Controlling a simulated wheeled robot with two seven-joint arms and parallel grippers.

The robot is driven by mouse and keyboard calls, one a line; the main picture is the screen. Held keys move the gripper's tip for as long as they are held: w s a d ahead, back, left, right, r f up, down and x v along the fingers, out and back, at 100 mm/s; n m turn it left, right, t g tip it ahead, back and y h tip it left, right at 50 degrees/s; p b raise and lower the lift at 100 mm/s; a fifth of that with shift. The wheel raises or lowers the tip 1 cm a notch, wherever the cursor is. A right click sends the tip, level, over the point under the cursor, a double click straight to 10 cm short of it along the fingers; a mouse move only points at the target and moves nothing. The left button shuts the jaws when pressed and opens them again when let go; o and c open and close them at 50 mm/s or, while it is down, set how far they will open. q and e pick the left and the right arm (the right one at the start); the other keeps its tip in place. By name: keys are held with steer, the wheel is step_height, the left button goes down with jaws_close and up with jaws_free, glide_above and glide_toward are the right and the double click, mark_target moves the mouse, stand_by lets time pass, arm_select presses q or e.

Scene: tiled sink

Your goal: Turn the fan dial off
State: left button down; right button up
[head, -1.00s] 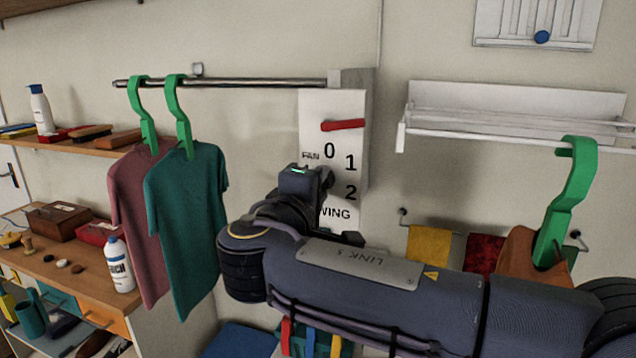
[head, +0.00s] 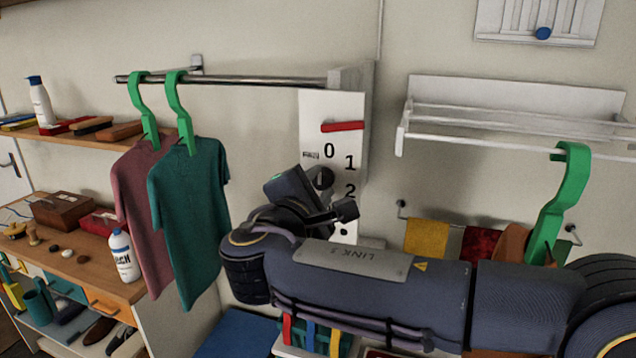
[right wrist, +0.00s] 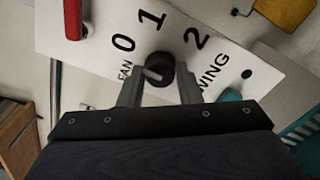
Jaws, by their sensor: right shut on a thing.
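The fan dial is a small round black knob (right wrist: 161,67) on a white control panel (head: 313,113). In the head view the dial (head: 322,178) shows partly beside my gripper. The numbers 0, 1 and 2 curve around it, with FAN beside it. A pale pointer shows on the knob, but I cannot tell which number it marks. My right gripper (right wrist: 159,85) is shut on the dial, one finger on each side; in the head view its tilted wrist covers part of the panel (head: 318,186). My left gripper is not in view.
A red lever (head: 342,126) sits above the numbers. A metal rail (head: 250,81) with shirts on green hangers runs left of the panel. A white rack (head: 515,115) and hanging cloths (head: 427,239) are at the right. My right arm crosses the lower front.

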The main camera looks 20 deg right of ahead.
steer(key=shift+f, duration=0.1)
stand_by(0.3)
steer(key=o, duration=1)
steer(key=b+v, duration=0.2)
steer(key=v, duration=0.6)
steer(key=shift+w, duration=0.1)
